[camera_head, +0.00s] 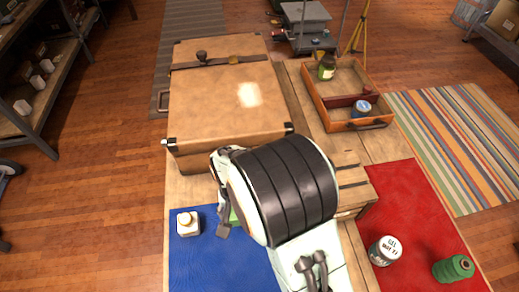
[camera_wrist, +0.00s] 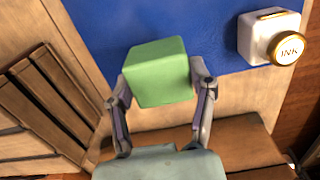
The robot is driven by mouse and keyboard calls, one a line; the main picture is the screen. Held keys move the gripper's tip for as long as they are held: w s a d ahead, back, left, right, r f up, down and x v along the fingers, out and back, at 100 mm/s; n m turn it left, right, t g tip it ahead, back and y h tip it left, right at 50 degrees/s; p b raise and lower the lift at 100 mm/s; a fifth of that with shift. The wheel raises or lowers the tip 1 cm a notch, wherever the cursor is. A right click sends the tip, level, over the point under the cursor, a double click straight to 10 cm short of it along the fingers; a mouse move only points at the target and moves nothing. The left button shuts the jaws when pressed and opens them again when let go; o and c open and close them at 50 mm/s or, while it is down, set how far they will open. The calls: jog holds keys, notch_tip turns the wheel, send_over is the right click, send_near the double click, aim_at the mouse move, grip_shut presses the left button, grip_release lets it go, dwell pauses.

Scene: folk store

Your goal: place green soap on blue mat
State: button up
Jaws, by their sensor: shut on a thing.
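The green soap (camera_wrist: 158,72) is a plain green block held between the two fingers of my gripper (camera_wrist: 161,86) in the wrist view. In the head view only a sliver of the soap (camera_head: 234,217) shows beside my gripper (camera_head: 228,215), since my arm hides most of it. The blue mat (camera_head: 213,268) lies flat at the front left of the table. It also shows behind the soap in the wrist view (camera_wrist: 200,20). The soap appears over the mat near its edge. I cannot tell whether it touches the mat.
A white ink bottle (camera_head: 188,224) stands on the mat's left part. A large tan case (camera_head: 225,105) stands behind the mat. A red mat (camera_head: 405,225) at right holds a gel jar (camera_head: 384,250) and green thread spool (camera_head: 453,268). A wooden tray (camera_head: 318,102) sits at back right.

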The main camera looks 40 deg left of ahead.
aim_at(235, 215)
jog(key=shift+w+a+f, duration=0.3)
jog(key=shift+a+f, duration=0.2)
jog(key=shift+f, duration=1.75)
jog(key=shift+f, duration=0.1)
jog(key=o, duration=1.2)
